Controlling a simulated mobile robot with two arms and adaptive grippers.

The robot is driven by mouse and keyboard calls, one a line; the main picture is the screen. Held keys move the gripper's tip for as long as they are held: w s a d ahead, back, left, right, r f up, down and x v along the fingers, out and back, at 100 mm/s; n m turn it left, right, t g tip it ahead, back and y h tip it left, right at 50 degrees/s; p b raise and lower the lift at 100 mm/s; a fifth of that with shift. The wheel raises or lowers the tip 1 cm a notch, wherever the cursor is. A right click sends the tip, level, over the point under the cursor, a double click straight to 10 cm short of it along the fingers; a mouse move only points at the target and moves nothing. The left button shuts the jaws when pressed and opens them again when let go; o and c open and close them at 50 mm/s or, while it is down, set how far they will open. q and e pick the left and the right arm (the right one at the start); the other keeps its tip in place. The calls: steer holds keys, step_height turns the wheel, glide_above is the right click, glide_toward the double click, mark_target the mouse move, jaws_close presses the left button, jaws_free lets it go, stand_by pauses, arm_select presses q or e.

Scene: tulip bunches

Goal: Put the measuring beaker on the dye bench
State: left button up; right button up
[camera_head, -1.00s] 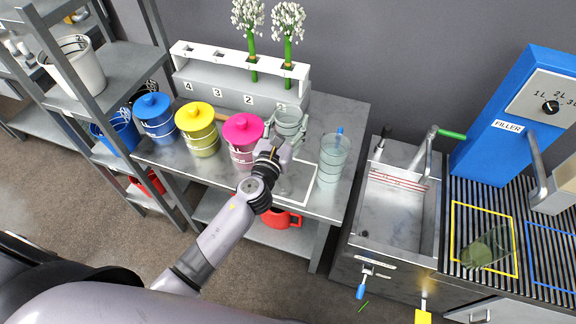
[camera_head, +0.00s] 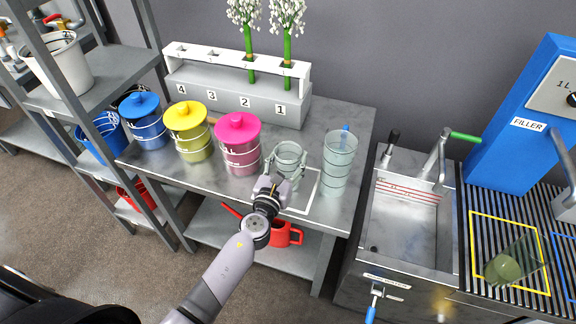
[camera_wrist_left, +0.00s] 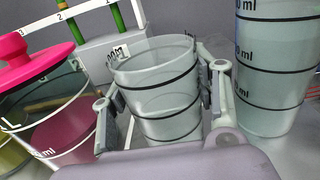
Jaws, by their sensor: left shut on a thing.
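The clear measuring beaker (camera_head: 290,154) with dark ring marks is at the dye bench (camera_head: 345,208), between the pink-lidded pot and a taller clear graduated cylinder. My left gripper (camera_head: 275,183) is shut around its sides from the front. In the left wrist view the beaker (camera_wrist_left: 160,85) stands upright between the two fingers and looks empty. It is over or at the back part of a white outlined square (camera_head: 302,208) on the bench. I cannot tell whether its base touches the bench top. My right gripper is not in view.
The tall cylinder (camera_head: 338,165) is close on the right, the pink-lidded pot (camera_head: 240,150) close on the left. Yellow (camera_head: 190,135) and blue (camera_head: 145,125) pots stand further left. A numbered rack (camera_head: 235,95) with white flowers is behind. A sink (camera_head: 405,215) is right.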

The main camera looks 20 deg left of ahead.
arm_select(q)
steer(key=shift+f, duration=0.15)
steer(key=o, duration=1.2)
steer(key=shift+o, duration=1.3)
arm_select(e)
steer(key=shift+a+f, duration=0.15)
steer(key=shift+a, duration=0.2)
